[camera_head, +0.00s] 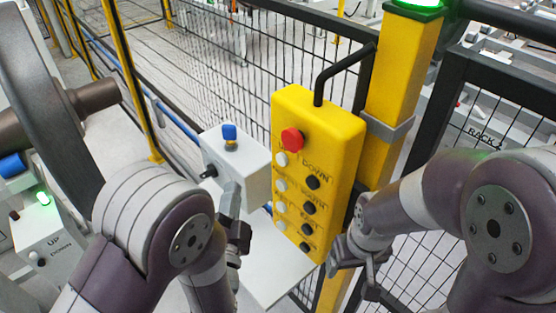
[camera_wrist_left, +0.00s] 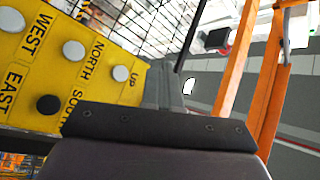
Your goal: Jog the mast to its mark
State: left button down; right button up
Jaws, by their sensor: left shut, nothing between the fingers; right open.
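A yellow control pendant (camera_head: 335,135) hangs in the middle of the head view. It has a red button (camera_head: 292,140) on top and white and black buttons below in two columns; DOWN is readable. In the left wrist view its yellow face (camera_wrist_left: 75,70) shows WEST, EAST, NORTH, SOUTH and UP, with a white button (camera_wrist_left: 121,73) by UP. My left gripper (camera_head: 231,193) is shut and empty, left of the pendant; its grey fingers (camera_wrist_left: 168,88) show beside the UP end. My right gripper (camera_head: 350,268) is open near the pendant's lower right edge. I cannot pick out the mast or its mark.
A white box (camera_head: 250,170) with a blue knob (camera_head: 229,131) and a black lever stands left of the pendant. A yellow post (camera_head: 402,70) with a green light stands behind it. Mesh fencing (camera_head: 240,60) closes the back.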

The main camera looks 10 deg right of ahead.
aim_at(282, 159)
pick_arm(q)
jog(key=w+d, duration=0.5)
jog(key=d, duration=0.2)
dwell(0.5)
jog(key=shift+w+d, duration=0.15)
jog(key=shift+d, duration=0.05)
dwell(1.7)
jog(key=shift+w+d, duration=0.2)
jog(key=shift+d, duration=0.05)
